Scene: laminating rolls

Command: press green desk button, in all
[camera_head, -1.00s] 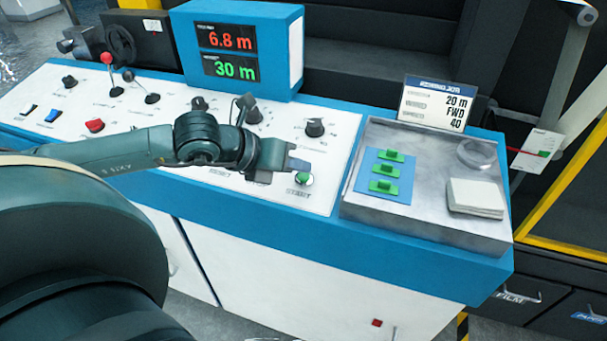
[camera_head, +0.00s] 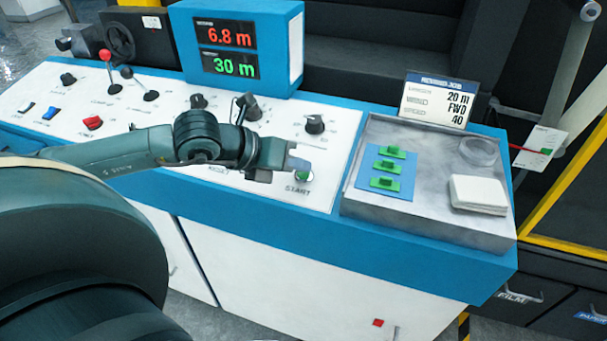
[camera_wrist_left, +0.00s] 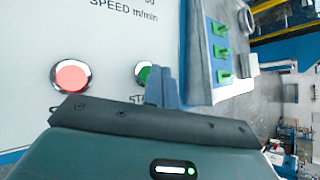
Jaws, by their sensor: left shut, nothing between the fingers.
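The green desk button (camera_head: 304,175) sits on the white top of the blue console, beside a label reading START. It also shows in the left wrist view (camera_wrist_left: 143,73), partly covered by my fingers. My left gripper (camera_head: 297,163) is shut and empty, with its fingertips just over or beside the green button. In the left wrist view the shut fingers (camera_wrist_left: 161,86) overlap the button's right side. I cannot tell whether they touch it. My right gripper is not in view.
A red button (camera_wrist_left: 71,76) lies left of the green one. A black knob (camera_head: 314,124) stands behind. Right of the button is a metal tray (camera_head: 437,165) with a blue pad (camera_head: 371,185) bearing green pieces and white sheets (camera_head: 478,194).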

